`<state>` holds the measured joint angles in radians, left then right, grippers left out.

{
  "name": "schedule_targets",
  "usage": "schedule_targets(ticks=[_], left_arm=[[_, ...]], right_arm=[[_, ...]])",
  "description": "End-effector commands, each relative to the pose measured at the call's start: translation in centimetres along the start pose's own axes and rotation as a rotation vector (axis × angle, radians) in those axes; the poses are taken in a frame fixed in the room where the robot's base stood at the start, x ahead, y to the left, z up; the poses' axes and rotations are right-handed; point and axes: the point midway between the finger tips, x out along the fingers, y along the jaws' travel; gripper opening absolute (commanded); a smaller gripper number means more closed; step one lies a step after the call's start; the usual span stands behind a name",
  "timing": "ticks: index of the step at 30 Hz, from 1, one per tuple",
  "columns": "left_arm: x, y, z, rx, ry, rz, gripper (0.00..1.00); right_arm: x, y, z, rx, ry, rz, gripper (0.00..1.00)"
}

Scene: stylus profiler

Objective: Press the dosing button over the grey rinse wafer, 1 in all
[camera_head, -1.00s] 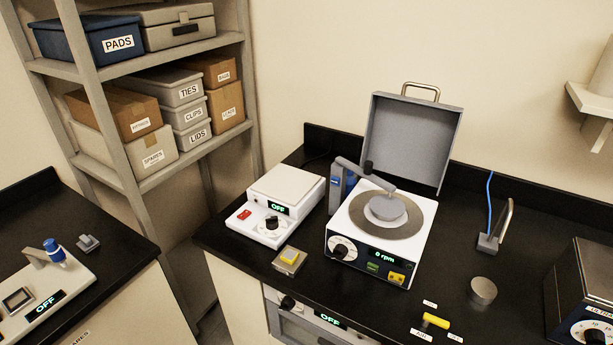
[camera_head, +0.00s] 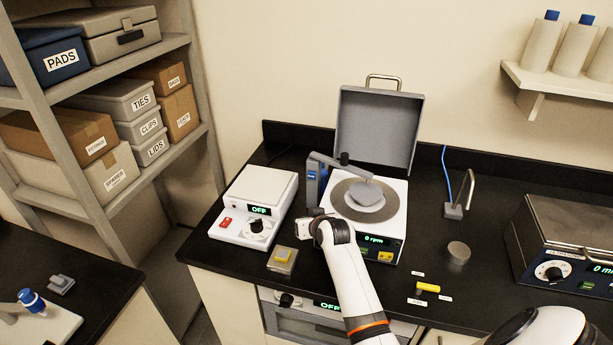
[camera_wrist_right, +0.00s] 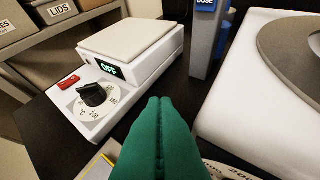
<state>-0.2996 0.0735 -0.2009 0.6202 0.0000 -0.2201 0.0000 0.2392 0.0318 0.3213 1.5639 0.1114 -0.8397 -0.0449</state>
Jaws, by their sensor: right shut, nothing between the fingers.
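The dosing unit is a grey post (camera_head: 311,190) with a blue dosing button (camera_head: 312,174) on its front, at the spinner's left. Its arm reaches over the grey wafer (camera_head: 368,196), which lies on the round chuck of the white spinner (camera_head: 394,225). In the right wrist view the post (camera_wrist_right: 202,45) stands ahead, with a blue DOSE panel (camera_wrist_right: 206,5) cut by the top edge. My right gripper (camera_head: 304,226) is in front of the post and below the button, apart from it. Its green fingers (camera_wrist_right: 160,102) are shut and empty. My left gripper is out of view.
A white hotplate (camera_head: 256,205) reading OFF stands left of the post. A small yellow-topped block (camera_head: 283,259) lies in front. The spinner's grey lid (camera_head: 376,130) stands open behind it. A blue-tubed nozzle stand (camera_head: 454,208) and a metal cylinder (camera_head: 458,252) are to the right.

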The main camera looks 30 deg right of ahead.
Motion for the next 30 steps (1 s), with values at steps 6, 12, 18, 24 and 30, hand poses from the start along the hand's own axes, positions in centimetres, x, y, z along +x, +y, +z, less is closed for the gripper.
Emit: schedule_targets(ticks=[6, 12, 18, 24, 30], left_arm=[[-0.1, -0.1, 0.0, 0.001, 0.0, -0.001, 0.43], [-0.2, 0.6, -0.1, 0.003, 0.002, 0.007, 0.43], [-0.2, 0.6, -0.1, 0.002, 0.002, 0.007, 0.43], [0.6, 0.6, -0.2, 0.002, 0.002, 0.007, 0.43], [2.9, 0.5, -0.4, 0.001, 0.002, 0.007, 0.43]], right_arm=[[1.7, -0.5, 4.3, 0.084, -0.086, 0.002, 0.0], [2.0, -0.6, 5.2, 0.103, -0.105, 0.002, 0.0], [2.0, -0.6, 5.2, 0.101, -0.105, 0.002, 0.0], [2.6, -1.0, 5.4, 0.1, -0.107, 0.002, 0.0], [4.3, -2.5, 6.4, 0.1, -0.108, 0.001, 0.0]])
